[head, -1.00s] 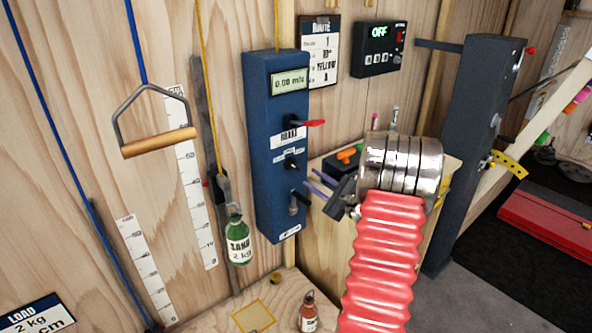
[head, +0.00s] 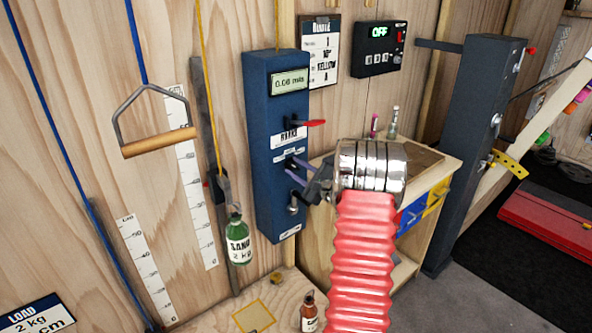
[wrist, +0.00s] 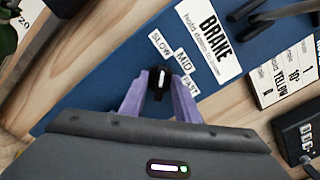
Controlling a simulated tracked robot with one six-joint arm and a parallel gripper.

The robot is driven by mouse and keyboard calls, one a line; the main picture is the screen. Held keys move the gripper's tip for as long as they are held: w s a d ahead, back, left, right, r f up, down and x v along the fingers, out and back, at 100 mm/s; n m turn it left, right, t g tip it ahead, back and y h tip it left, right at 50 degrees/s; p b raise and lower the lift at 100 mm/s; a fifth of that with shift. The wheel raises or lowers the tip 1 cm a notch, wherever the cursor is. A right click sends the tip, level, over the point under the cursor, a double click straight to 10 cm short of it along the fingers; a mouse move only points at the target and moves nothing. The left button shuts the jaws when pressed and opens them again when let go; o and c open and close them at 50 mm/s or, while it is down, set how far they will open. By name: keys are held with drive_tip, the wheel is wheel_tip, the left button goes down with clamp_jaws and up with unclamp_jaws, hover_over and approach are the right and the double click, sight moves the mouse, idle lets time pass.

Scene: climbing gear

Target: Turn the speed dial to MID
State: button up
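The speed dial (wrist: 158,84) is a small black knob with a white mark, on the blue box (head: 276,215). In the wrist view the labels SLOW (wrist: 160,42), MID (wrist: 183,61) and FAST (wrist: 190,85) stand around it. The white mark seems to point up toward SLOW, though it is small. My gripper (wrist: 159,80) has its purple fingers on either side of the dial, open, with a narrow gap at each side. In the head view my gripper (head: 290,168) is at the box's front, partly covering the dial. The box's display (head: 289,83) reads about 0.00 m/s.
Just above the dial is the BRAKE label with a red-tipped lever (head: 308,122); another lever (head: 293,205) is below. A green sand bottle (head: 237,240) hangs to the left. A wooden cabinet (head: 330,225) stands right of the box.

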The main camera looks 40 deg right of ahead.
drive_tip(key=shift+c, duration=0.6)
drive_tip(key=c, duration=0.6)
drive_tip(key=shift+a, duration=0.15)
clamp_jaws()
drive_tip(key=shift+m, duration=0.4)
drive_tip(key=m, duration=0.4)
drive_tip(key=shift+d+m, duration=0.15)
drive_tip(key=shift+m, duration=0.9)
drive_tip(key=shift+d+m, duration=0.15)
drive_tip(key=shift+m, duration=0.9)
